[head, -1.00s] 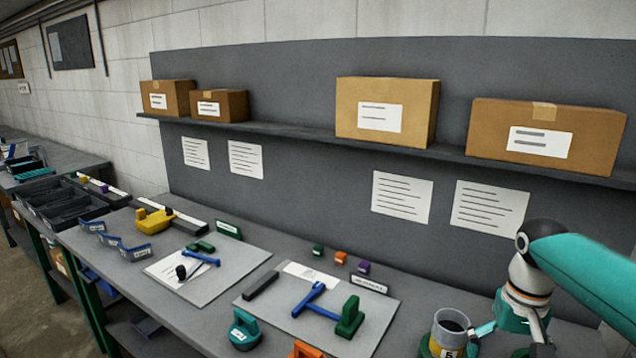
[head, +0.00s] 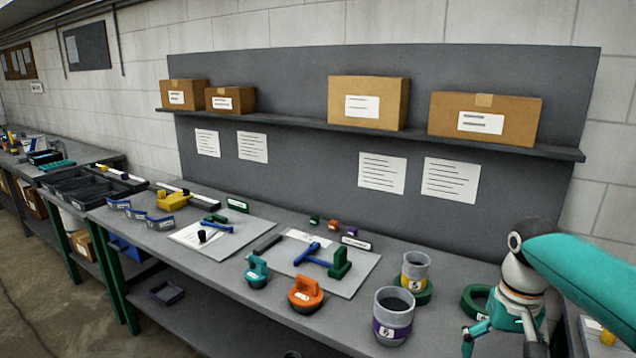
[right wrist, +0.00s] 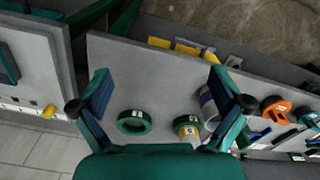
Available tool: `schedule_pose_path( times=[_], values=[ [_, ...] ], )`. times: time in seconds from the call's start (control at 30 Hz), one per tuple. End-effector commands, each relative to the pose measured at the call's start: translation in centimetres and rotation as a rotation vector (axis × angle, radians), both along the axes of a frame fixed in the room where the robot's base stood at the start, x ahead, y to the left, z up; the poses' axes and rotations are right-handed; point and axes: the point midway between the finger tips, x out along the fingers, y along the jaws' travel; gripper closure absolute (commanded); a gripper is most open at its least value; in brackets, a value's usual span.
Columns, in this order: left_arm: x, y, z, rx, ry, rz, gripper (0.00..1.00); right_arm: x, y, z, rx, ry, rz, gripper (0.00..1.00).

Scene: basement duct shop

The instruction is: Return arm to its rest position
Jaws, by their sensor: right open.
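My right arm comes in from the right in the head view, with its open, empty gripper (head: 500,345) over the right end of the bench. Another green ring (head: 470,302) lies close behind the gripper; a green ring also shows in the right wrist view (right wrist: 134,128). My left gripper is out of view.
A purple-banded cup (head: 393,318) stands near the bench's front edge. A shelf (head: 370,133) with cardboard boxes runs along the back panel. The floor at the left is clear.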

Motion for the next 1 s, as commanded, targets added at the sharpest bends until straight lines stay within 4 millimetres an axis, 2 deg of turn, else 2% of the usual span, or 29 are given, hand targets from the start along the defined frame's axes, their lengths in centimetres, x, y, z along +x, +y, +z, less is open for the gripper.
schedule_pose_path(
  times=[0.07,0.27,0.47,0.57,0.67,0.77,0.87,0.9,0.97,1.0],
  values=[
    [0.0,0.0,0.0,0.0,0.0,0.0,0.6,0.0,0.0,0.0,0.0,0.0,0.0,0.0],
    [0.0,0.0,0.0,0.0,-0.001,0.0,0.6,0.7,1.1,-3.6,0.026,-0.001,0.03,0.0],
    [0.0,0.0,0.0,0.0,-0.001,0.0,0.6,1.2,2.8,-8.2,0.065,-0.008,0.069,0.0],
    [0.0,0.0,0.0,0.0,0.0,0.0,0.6,1.3,4.1,-11.1,0.092,-0.011,0.089,0.0],
    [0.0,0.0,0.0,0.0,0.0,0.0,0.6,1.0,5.7,-14.6,0.126,-0.015,0.111,0.0],
    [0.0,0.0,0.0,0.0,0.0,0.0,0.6,0.0,7.8,-19.1,0.171,-0.016,0.131,0.0],
    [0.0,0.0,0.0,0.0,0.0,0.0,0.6,-2.2,10.7,-24.7,0.231,-0.02,0.141,0.0],
    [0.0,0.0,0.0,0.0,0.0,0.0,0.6,-3.5,11.8,-26.9,0.254,-0.023,0.141,0.0],
    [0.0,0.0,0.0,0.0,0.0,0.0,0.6,-5.8,13.5,-30.0,0.288,-0.027,0.135,0.0],
    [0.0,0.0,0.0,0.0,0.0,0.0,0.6,-7.5,14.6,-31.8,0.307,-0.029,0.125,0.0]
  ],
)
